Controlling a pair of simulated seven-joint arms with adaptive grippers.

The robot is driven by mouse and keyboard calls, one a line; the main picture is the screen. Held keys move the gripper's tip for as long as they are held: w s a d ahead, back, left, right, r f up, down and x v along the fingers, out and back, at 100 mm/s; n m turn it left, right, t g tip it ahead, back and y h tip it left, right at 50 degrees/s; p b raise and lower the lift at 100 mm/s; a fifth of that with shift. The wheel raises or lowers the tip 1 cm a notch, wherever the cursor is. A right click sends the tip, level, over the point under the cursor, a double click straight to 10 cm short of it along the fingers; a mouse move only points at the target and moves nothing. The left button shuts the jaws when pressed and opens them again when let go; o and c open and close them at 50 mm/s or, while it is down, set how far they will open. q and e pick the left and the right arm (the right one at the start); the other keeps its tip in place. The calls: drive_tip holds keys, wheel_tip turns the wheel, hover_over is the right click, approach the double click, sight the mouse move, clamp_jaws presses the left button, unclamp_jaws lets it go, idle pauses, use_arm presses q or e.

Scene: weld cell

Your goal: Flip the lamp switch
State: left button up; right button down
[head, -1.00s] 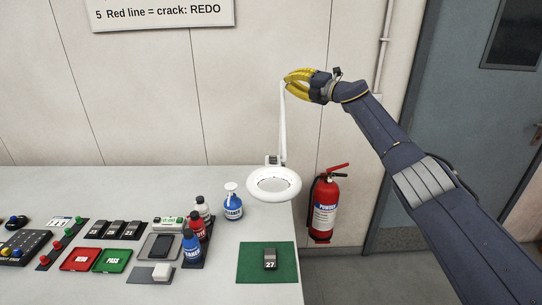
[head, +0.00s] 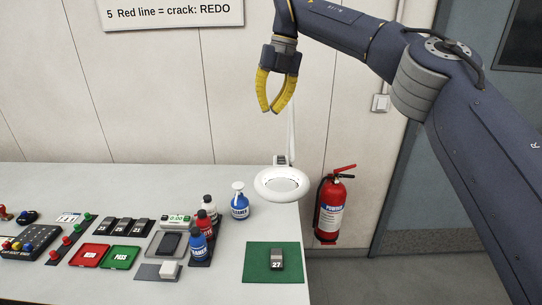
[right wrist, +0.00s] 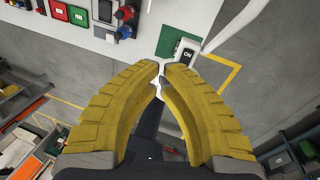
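The white ring lamp (head: 284,184) hangs over the right end of the table on a thin white arm. A small switch box sits at the joint above the ring (head: 281,160); in the right wrist view a switch box marked "ON" (right wrist: 187,54) shows just beyond the fingertips. My right gripper (head: 271,110) points down above the lamp, apart from the switch. My left gripper is in neither view.
Spray and squeeze bottles (head: 239,203) stand left of the lamp. A green mat (head: 255,264) with a grey block lies in front of it. Red and green trays (head: 119,257) sit farther left. A fire extinguisher (head: 330,210) hangs on the wall at right.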

sight(281, 166)
drive_tip(key=shift+s+d+r+m+g+h, duration=0.25)
drive_tip(key=shift+s+d+r+m+h, duration=0.25)
drive_tip(key=shift+s+d+h, duration=0.25)
drive_tip(key=shift+s+d+r+m+g+h, duration=0.25)
drive_tip(key=shift+s+d+r+m+h, duration=0.25)
drive_tip(key=shift+s+d, duration=0.3)
drive_tip(key=shift+f, duration=0.1)
drive_tip(key=f, duration=0.4)
drive_tip(key=s+f, duration=0.1)
drive_tip(key=f, duration=0.4)
drive_tip(key=s+f, duration=0.1)
drive_tip(key=f, duration=0.3)
drive_tip(key=shift+a+f, duration=0.1)
drive_tip(key=shift+f, duration=0.25)
drive_tip(key=shift+f, duration=0.1)
drive_tip(key=shift+s+f+t, duration=0.1)
drive_tip(key=shift+f+t, duration=0.05)
drive_tip(key=shift+t, duration=0.15)
drive_tip(key=shift+f+t, duration=0.2)
drive_tip(key=shift+t, duration=0.1)
drive_tip(key=shift+r, duration=0.15)
